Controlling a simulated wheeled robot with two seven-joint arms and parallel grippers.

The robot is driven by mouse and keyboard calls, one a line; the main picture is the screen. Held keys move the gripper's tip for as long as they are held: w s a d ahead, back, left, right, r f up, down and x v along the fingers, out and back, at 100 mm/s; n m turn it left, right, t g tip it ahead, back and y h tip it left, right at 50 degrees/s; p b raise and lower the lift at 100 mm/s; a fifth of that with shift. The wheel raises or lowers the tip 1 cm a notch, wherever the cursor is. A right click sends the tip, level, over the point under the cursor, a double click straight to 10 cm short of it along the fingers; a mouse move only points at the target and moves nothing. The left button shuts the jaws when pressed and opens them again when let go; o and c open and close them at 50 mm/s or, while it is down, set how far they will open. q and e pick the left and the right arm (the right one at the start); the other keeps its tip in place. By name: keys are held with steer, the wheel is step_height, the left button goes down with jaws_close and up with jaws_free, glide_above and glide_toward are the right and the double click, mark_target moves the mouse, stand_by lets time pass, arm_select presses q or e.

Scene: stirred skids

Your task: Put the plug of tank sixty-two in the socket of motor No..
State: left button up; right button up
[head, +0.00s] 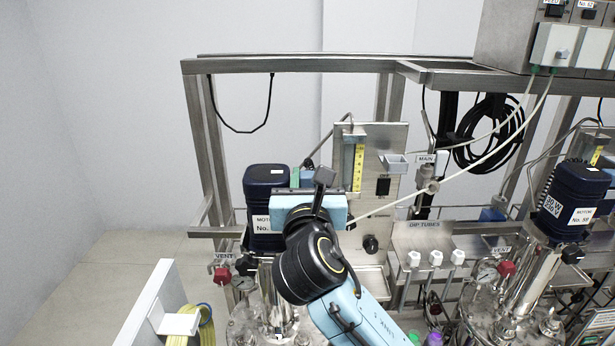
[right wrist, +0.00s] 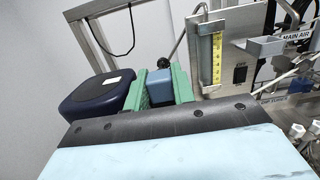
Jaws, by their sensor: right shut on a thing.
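My right gripper (head: 297,178) is beside the left dark blue motor (head: 265,178). Its green fingers are shut on a blue plug (right wrist: 159,86), which shows between them in the right wrist view. The motor's dark housing (right wrist: 95,95) stands just left of the fingers there; I cannot tell whether they touch. The motor's label reads "MOTOR No.", with the rest hidden by my gripper. Its socket is not visible. A pale cable (head: 455,172) runs from the control box (head: 510,40) at the upper right, marked "No. 62", down to my gripper. My left gripper is not in view.
A steel panel with a yellow gauge (head: 358,168) stands right of the gripper. A second blue motor (head: 572,200) is at the right, above a steel tank. Steel frame rails (head: 300,66) cross above. A red vent valve (head: 222,275) is below left. A black cable coil (head: 490,135) hangs behind.

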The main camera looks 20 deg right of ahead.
steer(key=o, duration=0.9)
steer(key=shift+c, duration=0.2)
steer(key=shift+o, duration=1)
steer(key=shift+s+d, duration=0.15)
steer(key=shift+d, duration=0.05)
steer(key=shift+a, duration=0.15)
steer(key=shift+s+a+f, duration=0.1)
steer(key=shift+s+a, duration=0.05)
steer(key=shift+s, duration=0.1)
steer(key=r+b+v, duration=0.1)
steer(key=b+v, duration=0.1)
steer(key=v, duration=1)
steer(key=shift+s+f, duration=0.4)
steer(key=shift+f, duration=0.05)
